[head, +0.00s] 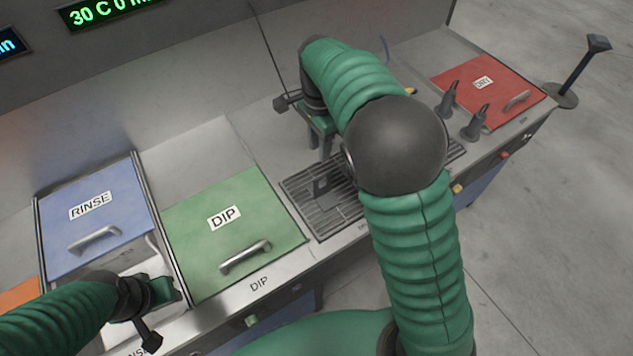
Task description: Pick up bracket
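A small dark grey piece that looks like the bracket (322,188) lies on the slatted drain grate (296,200), right of the green DIP lid. My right gripper (323,155) points down just above and behind it, apart from it as far as I can see. Its fingers show small and close together, and I cannot tell the gap between them. My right arm hides the right part of the grate. My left gripper (168,291) is low at the left, over the counter front by the RINSE and DIP lids; its fingers are not clear.
A dark post (578,78) stands beyond the counter.

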